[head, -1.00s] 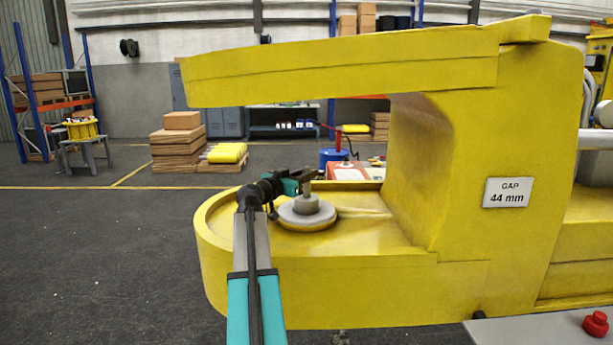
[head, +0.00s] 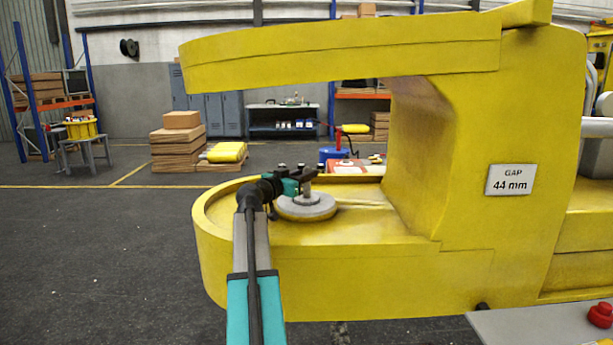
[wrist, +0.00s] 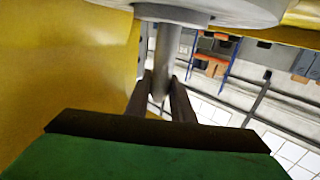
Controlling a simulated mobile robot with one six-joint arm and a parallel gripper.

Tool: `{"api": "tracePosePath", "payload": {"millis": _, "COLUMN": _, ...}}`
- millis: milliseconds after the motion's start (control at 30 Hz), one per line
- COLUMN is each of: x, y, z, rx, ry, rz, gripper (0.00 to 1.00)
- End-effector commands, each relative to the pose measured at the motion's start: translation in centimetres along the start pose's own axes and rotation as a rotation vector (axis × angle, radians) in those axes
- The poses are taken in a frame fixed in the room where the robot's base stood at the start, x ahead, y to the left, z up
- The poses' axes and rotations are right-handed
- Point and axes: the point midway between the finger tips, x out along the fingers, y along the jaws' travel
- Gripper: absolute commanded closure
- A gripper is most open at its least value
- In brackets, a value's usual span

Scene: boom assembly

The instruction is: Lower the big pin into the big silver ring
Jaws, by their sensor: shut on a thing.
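The big pin (head: 306,188) is a grey upright shaft, standing at the middle of the big silver ring (head: 308,210). The ring lies flat on the lower yellow boom arm. My gripper (head: 308,173) is shut on the pin's upper part, above the ring. In the wrist view, which is upside down, the fingers (wrist: 161,95) close on the grey pin (wrist: 168,45). The pin runs to the pale ring (wrist: 215,8) at the top edge. How deep it sits inside the ring is hidden.
The upper yellow boom arm (head: 340,62) overhangs the ring and gripper, with open space between. A yellow upright (head: 475,130) stands at right, with a sign (head: 510,180) reading "GAP 44 mm". A red button (head: 600,314) is at lower right.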

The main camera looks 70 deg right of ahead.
Motion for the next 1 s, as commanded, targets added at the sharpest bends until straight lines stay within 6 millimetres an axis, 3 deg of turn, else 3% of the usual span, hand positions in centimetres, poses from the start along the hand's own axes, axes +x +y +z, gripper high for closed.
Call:
{"api": "tracePosePath", "payload": {"millis": 767, "x": -0.02, "y": 0.00, "z": 0.71, "rx": -0.001, "ry": 0.005, "rz": -0.001, "gripper": 1.00}}
{"api": "tracePosePath", "payload": {"millis": 800, "x": -0.02, "y": 0.00, "z": 0.71, "rx": -0.001, "ry": 0.005, "rz": -0.001, "gripper": 0.74}}
{"api": "tracePosePath", "payload": {"millis": 900, "x": -0.01, "y": -0.01, "z": 0.77, "rx": -0.001, "ry": 0.004, "rz": -0.001, "gripper": 0.57}}
{"api": "tracePosePath", "payload": {"millis": 1000, "x": -0.01, "y": 0.00, "z": 0.85, "rx": -0.001, "ry": 0.003, "rz": 0.000, "gripper": 0.57}}
